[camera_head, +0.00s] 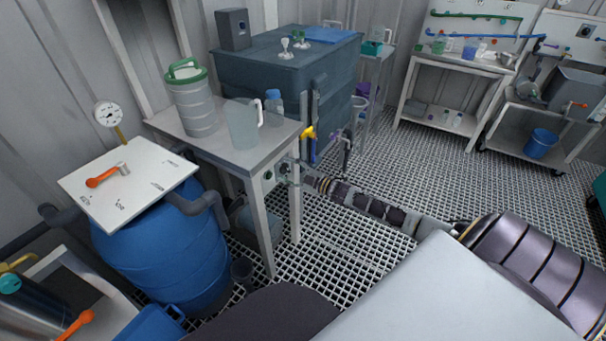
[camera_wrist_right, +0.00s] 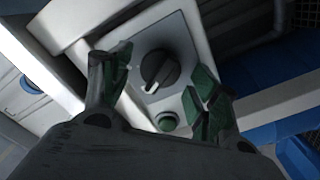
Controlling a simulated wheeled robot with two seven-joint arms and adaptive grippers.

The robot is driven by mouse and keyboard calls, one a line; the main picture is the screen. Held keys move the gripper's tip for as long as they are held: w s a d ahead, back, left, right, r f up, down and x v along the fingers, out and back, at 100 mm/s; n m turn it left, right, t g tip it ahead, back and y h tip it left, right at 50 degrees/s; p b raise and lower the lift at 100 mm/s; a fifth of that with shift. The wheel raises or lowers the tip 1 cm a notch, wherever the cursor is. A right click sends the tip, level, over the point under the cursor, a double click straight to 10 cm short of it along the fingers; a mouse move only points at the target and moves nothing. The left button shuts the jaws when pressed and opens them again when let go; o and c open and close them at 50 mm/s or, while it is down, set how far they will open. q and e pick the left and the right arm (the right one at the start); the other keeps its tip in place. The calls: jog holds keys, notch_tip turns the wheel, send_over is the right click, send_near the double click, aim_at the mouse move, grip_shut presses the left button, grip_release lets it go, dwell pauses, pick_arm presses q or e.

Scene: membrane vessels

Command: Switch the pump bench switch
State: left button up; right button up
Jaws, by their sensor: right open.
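The pump bench switch is a dark rotary knob (camera_wrist_right: 160,70) on a light square plate (camera_wrist_right: 185,45), with its white pointer mark toward the lower left in the right wrist view. A round green button (camera_wrist_right: 167,121) sits below it. In the head view the switch box (camera_head: 269,177) is on the front of the grey bench (camera_head: 235,152), and the knob is small and partly hidden there. My right gripper (camera_head: 297,176) is right in front of it. In the wrist view its open green-padded fingers (camera_wrist_right: 159,68) stand on either side of the knob, with no clear contact. My left gripper is not in view.
A ringed canister (camera_head: 193,105) and a clear jug (camera_head: 243,125) stand on the bench. A blue barrel (camera_head: 165,260) with a white lid board is to the left. A dark tank (camera_head: 270,75) stands behind. Open grating floor (camera_head: 335,235) lies to the right.

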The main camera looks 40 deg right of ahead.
jog(key=shift+s+d, duration=0.1)
jog(key=shift+s, duration=0.05)
jog(key=v, duration=1.1)
jog(key=shift+s, duration=0.3)
dwell(0.5)
dwell(0.6)
